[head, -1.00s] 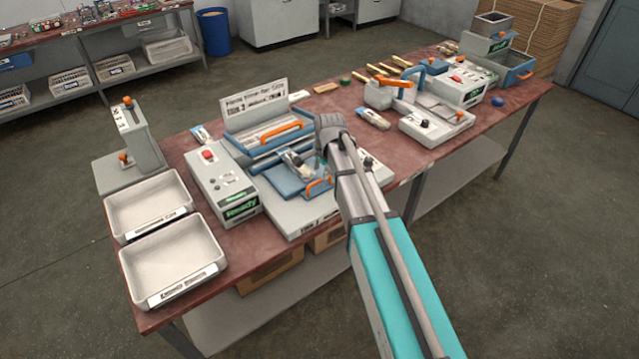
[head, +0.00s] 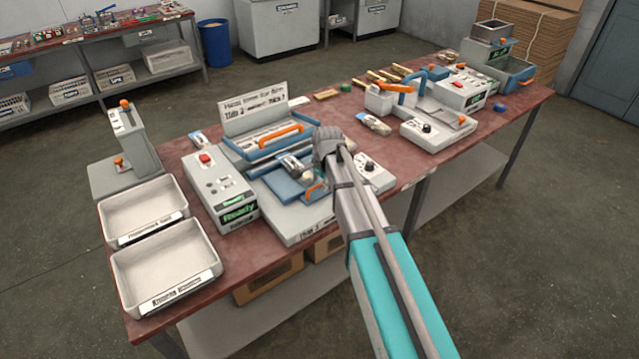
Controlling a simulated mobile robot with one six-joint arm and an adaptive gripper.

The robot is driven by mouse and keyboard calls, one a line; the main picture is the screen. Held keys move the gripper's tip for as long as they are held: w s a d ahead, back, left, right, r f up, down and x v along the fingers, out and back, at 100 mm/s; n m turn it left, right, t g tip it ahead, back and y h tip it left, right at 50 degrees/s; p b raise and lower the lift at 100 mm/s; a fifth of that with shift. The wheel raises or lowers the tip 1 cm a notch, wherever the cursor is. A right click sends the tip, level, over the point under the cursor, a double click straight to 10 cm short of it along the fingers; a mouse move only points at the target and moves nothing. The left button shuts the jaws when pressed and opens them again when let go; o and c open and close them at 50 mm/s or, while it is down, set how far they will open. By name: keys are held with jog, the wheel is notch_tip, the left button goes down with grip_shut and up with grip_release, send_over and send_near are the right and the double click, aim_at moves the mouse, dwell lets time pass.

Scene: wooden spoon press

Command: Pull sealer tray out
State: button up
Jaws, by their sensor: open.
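The heat sealer stands in the middle left of the bench, with its lid raised and an orange handle (head: 281,136) on the lid. Its blue sealer tray (head: 278,188) lies in the grey base, with a smaller orange handle (head: 315,190) at its right front. A clear pack with a dark item (head: 291,164) lies on the tray. My gripper (head: 314,172) is open, reaching over the sealer's right side close to the tray handle. Its fingers are mostly hidden behind the wrist, and I cannot tell whether they touch the handle.
A control box (head: 222,190) with a lit green "Ready" display stands left of the tray. Two empty white bins (head: 165,262) sit at the bench's left front. A knob panel (head: 372,172) is right of my wrist. Another machine (head: 437,130) stands farther right. The floor in front is clear.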

jog(key=shift+c, duration=0.2)
grip_shut()
jog(key=s+d, duration=0.1)
jog(key=s, duration=0.1)
jog(key=s+d, duration=0.1)
jog(key=s, duration=0.1)
jog(key=s+d, duration=0.2)
dwell(0.3)
jog(key=shift+o, duration=0.2)
grip_release()
jog(key=shift+w, duration=0.15)
